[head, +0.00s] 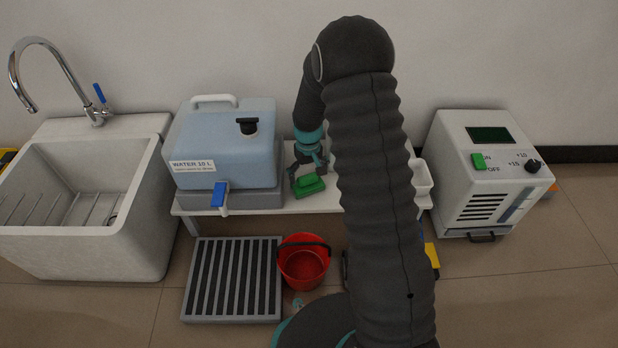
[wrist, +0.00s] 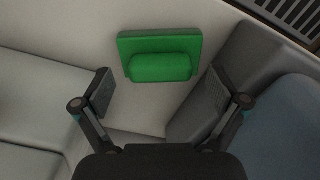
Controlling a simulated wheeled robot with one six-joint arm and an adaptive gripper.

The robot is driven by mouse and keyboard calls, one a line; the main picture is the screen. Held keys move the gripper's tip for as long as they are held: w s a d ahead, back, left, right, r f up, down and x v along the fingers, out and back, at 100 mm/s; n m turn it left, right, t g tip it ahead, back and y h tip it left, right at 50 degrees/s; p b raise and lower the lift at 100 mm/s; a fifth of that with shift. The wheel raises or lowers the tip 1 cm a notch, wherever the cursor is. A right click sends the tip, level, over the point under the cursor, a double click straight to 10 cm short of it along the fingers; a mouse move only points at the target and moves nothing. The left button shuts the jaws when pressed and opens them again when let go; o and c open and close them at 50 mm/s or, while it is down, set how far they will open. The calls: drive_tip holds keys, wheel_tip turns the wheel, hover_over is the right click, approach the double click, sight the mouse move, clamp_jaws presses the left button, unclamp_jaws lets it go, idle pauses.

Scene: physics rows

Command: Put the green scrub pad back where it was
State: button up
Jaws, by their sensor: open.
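The green scrub pad (head: 309,185) lies on the white bench (head: 322,203), just right of the blue water container. It is a flat green slab with a raised rounded grip, seen clearly in the wrist view (wrist: 160,56). My gripper (head: 308,170) is above and behind the pad in the head view. In the wrist view my gripper (wrist: 155,100) is open and empty, its two fingers apart, with the pad beyond the fingertips. I cannot tell whether any finger touches the pad.
The water container (head: 225,150) stands close left of my gripper. A white tub (head: 421,178) is at the bench's right end, partly behind my arm. A red bucket (head: 303,266) and slatted grate (head: 232,280) are on the floor. A sink (head: 140,215) and a control box (head: 485,160) flank the bench.

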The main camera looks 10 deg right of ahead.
wheel_tip(320, 180, up, 10)
drive_tip(key=p, duration=0.1)
wheel_tip(320, 180, up, 11)
drive_tip(key=t, duration=0.1)
hover_over(308, 177)
drive_tip(key=s, duration=0.6)
drive_tip(key=s+r+m+t, duration=0.1)
drive_tip(key=s+r+t, duration=0.2)
drive_tip(key=s+r, duration=1.05)
drive_tip(key=s+m+t, duration=0.1)
drive_tip(key=s, duration=1.1)
drive_tip(key=shift+s+d+t, duration=0.15)
drive_tip(key=shift+s+t, duration=0.15)
drive_tip(key=shift+s, duration=0.05)
drive_tip(key=shift+r, duration=0.15)
wheel_tip(308, 177, up, 7)
drive_tip(key=p, duration=0.7)
